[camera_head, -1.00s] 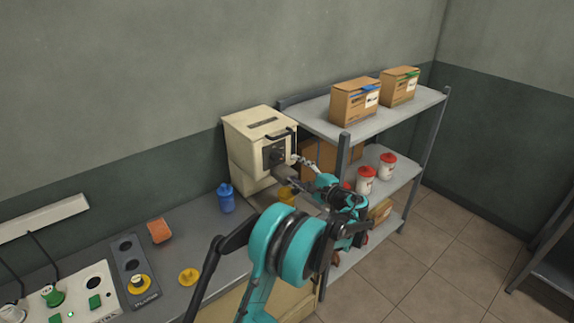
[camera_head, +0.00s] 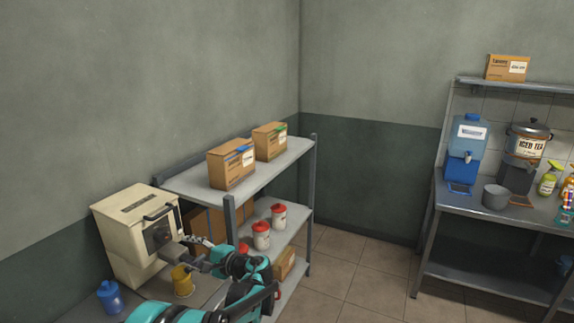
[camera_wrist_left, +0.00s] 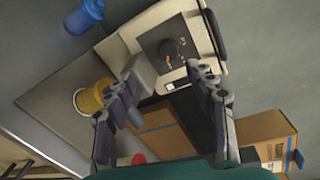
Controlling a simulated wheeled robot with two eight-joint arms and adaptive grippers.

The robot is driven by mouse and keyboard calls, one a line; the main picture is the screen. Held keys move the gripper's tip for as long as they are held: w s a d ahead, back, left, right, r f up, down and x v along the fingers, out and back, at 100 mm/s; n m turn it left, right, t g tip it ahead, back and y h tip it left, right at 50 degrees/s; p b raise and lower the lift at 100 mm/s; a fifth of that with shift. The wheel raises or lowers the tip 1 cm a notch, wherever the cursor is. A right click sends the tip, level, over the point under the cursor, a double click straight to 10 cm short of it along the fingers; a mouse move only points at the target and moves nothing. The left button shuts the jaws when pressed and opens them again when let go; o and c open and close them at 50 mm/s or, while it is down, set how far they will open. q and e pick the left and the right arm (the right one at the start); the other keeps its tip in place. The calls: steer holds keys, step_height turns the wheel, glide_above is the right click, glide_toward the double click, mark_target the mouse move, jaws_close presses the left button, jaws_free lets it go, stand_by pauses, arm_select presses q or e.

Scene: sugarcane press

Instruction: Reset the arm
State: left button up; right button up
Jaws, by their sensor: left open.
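My left arm reaches in from the bottom of the head view. My left gripper (camera_head: 198,248) is in front of the cream sugarcane press (camera_head: 128,240), close to its front panel. In the left wrist view, the two fingers of my left gripper (camera_wrist_left: 165,75) are spread apart with nothing between them. Beyond them is the press front (camera_wrist_left: 165,48) with its dark panel and knob. A yellow cup (camera_head: 182,282) stands on the counter just below the gripper; it also shows in the left wrist view (camera_wrist_left: 92,98), beside one finger. My right gripper is not in view.
A blue bottle (camera_head: 110,298) stands left of the cup. A metal shelf (camera_head: 285,160) with boxes and red-lidded jars stands right of the press, near my arm. A second table (camera_head: 500,225) with drink dispensers stands far right. The floor between is clear.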

arm_select(q)
steer(key=s+d+f+n+h, duration=0.2)
steer(key=s+d+h, duration=0.3)
steer(key=s, duration=0.5)
steer(key=s+d+f+n+h, duration=0.2)
steer(key=s+d+h, duration=0.3)
steer(key=s, duration=0.6)
steer(key=s+d+f+n+t+h, duration=0.1)
steer(key=s+d+h, duration=0.4)
steer(key=s, duration=0.6)
steer(key=f+n, duration=0.1)
steer(key=n, duration=0.1)
steer(key=shift+s+d+n, duration=0.2)
steer(key=shift+d+n, duration=0.2)
